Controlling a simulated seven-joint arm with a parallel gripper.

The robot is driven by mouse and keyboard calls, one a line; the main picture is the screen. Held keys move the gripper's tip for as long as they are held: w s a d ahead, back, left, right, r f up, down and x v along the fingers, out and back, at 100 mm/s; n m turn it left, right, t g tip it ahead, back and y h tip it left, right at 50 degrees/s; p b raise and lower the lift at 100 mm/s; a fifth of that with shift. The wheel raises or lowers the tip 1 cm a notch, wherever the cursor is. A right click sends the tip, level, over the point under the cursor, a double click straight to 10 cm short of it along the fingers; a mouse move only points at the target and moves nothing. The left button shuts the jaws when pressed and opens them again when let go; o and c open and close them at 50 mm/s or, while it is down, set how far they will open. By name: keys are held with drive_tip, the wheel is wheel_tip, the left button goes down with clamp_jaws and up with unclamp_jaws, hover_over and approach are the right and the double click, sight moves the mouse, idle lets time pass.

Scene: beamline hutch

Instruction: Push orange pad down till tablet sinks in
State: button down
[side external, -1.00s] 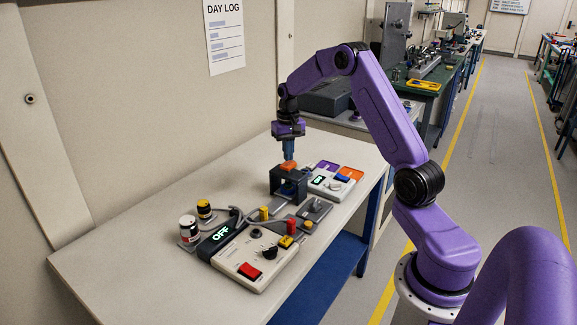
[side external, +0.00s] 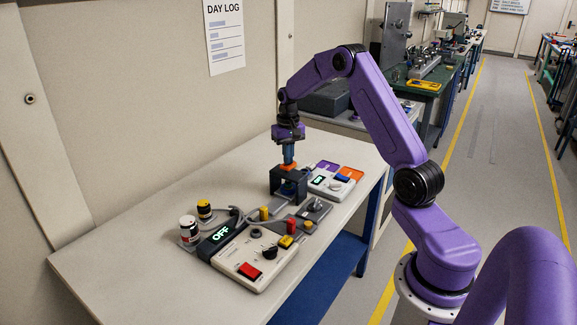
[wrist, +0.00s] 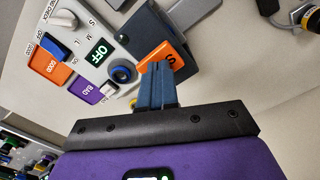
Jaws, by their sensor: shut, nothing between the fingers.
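The orange pad (side external: 291,167) sits on top of a dark press frame (side external: 291,184) on the bench. In the wrist view the fingertips (wrist: 158,68) cover part of the pad; contact is hard to confirm. I cannot make out a tablet; the inside of the frame is dark and hidden.
A white box (side external: 333,186) with a green display, knob and purple and orange plates stands close right of the frame. A console (side external: 254,257) with a red button, a dark OFF display (side external: 220,235) and small jars stand in front. The bench (side external: 130,250) is clear at left.

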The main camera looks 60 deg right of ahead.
drive_tip(key=shift+f, duration=0.6)
idle(0.5)
drive_tip(key=shift+r, duration=3.55)
drive_tip(key=shift+a, duration=0.1)
drive_tip(key=s+a+r+n, duration=0.2)
drive_tip(key=s+a+n, duration=0.25)
drive_tip(key=a, duration=0.75)
drive_tip(key=s+a+r+n, duration=0.2)
drive_tip(key=s+a+n, duration=0.25)
drive_tip(key=a, duration=0.75)
drive_tip(key=s+a+n, duration=0.2)
drive_tip(key=s+n, duration=0.1)
drive_tip(key=s, duration=0.5)
drive_tip(key=s+a+n, duration=0.2)
drive_tip(key=s+n, duration=0.1)
drive_tip(key=s, duration=0.6)
drive_tip(key=s+a+f+n, duration=0.1)
drive_tip(key=s+a+n, duration=0.1)
drive_tip(key=s, duration=0.7)
drive_tip(key=shift+n, duration=0.8)
